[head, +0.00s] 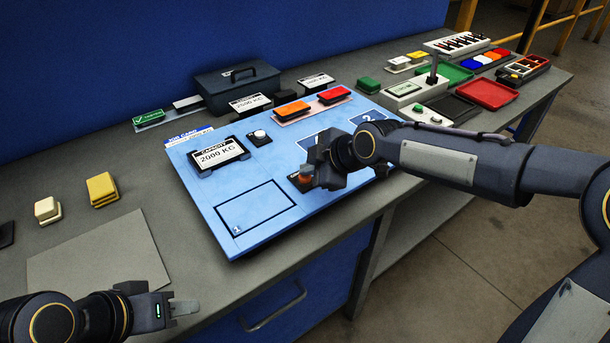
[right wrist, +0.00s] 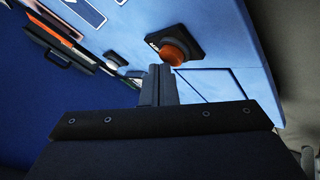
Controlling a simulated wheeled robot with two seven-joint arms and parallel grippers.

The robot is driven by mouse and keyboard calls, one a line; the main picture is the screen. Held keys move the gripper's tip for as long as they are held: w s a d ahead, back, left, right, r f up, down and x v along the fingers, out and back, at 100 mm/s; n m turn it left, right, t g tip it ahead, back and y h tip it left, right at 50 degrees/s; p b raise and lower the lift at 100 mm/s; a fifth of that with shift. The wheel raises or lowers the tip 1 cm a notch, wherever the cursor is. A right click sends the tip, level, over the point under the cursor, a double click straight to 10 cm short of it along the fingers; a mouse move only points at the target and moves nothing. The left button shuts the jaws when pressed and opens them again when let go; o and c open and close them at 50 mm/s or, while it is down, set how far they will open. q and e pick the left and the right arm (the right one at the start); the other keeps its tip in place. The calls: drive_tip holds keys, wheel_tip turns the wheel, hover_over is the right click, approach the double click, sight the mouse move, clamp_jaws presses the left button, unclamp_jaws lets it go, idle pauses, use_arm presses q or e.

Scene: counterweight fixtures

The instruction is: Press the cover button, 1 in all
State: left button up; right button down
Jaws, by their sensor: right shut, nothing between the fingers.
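An orange-red domed button (head: 305,179) on a square black base sits on the light blue board (head: 205,185), partly hidden by my right gripper (head: 318,172). The same button (right wrist: 174,54) shows clearly in the right wrist view, just past the fingertips. My right gripper (right wrist: 157,84) is shut and empty, its tips close beside the button; I cannot tell whether they touch it. A square outlined cover panel (head: 255,207) lies flat, flush with the board, near the button. My left gripper (head: 185,308) is low at the left over the table's front; its jaw opening is unclear.
A white button (head: 260,136) on a black base and a "2000 KG" capacity sign (head: 219,154) are on the board. Orange and red blocks (head: 312,101) lie at its back. A toolbox (head: 236,85) stands behind.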

sight(310, 179)
use_arm(q)
drive_tip(key=shift+f, duration=0.25)
use_arm(e)
drive_tip(key=shift+f, duration=0.3)
use_arm(q)
drive_tip(key=shift+r, duration=0.1)
use_arm(e)
drive_tip(key=shift+r, duration=0.15)
use_arm(q)
drive_tip(key=shift+r+p, duration=0.4)
drive_tip(key=shift+r, duration=0.1)
use_arm(e)
drive_tip(key=shift+r, duration=0.85)
